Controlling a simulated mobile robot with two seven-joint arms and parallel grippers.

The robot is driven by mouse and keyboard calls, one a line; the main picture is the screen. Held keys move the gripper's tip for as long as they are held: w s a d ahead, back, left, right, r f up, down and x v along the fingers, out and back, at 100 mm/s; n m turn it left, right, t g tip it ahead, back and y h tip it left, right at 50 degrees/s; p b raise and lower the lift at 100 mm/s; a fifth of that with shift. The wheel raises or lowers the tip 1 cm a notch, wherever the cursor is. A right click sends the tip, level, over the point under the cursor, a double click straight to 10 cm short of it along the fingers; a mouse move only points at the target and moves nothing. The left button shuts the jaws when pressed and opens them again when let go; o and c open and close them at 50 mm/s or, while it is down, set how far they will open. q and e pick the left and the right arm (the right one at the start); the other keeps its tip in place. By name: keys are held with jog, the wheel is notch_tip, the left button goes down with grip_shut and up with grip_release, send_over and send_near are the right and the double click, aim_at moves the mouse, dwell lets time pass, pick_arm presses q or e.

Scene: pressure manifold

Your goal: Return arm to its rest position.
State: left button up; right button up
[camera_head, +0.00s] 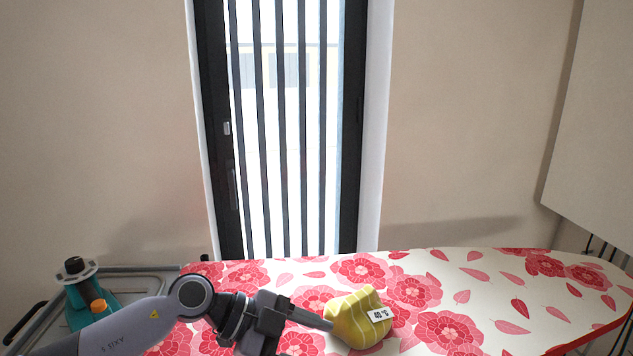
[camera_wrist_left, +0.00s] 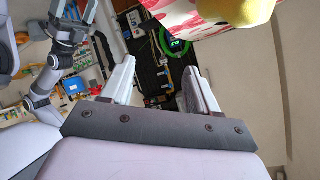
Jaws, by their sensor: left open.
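My left arm comes in from the lower left in the head view. Its gripper (camera_head: 322,320) is beside the left side of a yellow striped lump (camera_head: 352,318) with a small "40 °C" label (camera_head: 380,314). In the head view I cannot tell whether they touch. In the left wrist view the left gripper (camera_wrist_left: 158,68) has its fingers apart with nothing between them, and the yellow lump (camera_wrist_left: 238,10) is at the top, beyond the fingers. Another arm of mine with its gripper (camera_wrist_left: 73,20) shows at the top left of that view, small and partly cut off.
The lump rests on an ironing board with a floral cover (camera_head: 480,275). In the wrist view, a dark board with tools and a green ring (camera_wrist_left: 173,42) lies below.

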pick_arm(q)
notch_tip(320, 180, up, 9)
jog(key=d+n+t+h, duration=0.2)
jog(key=n+t+h, duration=0.5)
jog(key=t, duration=0.4)
jog(key=s+a+f+n+t+y, duration=0.1)
jog(key=a+f+n+t+y, duration=0.2)
jog(key=a+f+n+y, duration=0.35)
jog(key=a+f+n+t+y, duration=0.2)
jog(key=a+f+n+y, duration=0.1)
jog(key=a+n+y, duration=0.6)
jog(key=s+a+f+g+y, duration=0.4)
jog(key=s+a+f+g, duration=0.1)
jog(key=s+f, duration=0.35)
jog(key=s+a+f+g, duration=0.2)
jog(key=s+f+g, duration=0.15)
jog(key=s, duration=0.45)
jog(key=s+a+f+g, duration=0.25)
jog(key=s+g, duration=0.25)
jog(key=s, duration=0.4)
jog(key=w+d+f+m+t+h, duration=0.1)
jog(key=w+d+f+t+h, duration=0.1)
jog(key=w+d+f+t, duration=0.2)
jog(key=shift+w+f+t, duration=1.6)
jog(key=shift+f+t, duration=0.15)
jog(key=shift+f, duration=1.3)
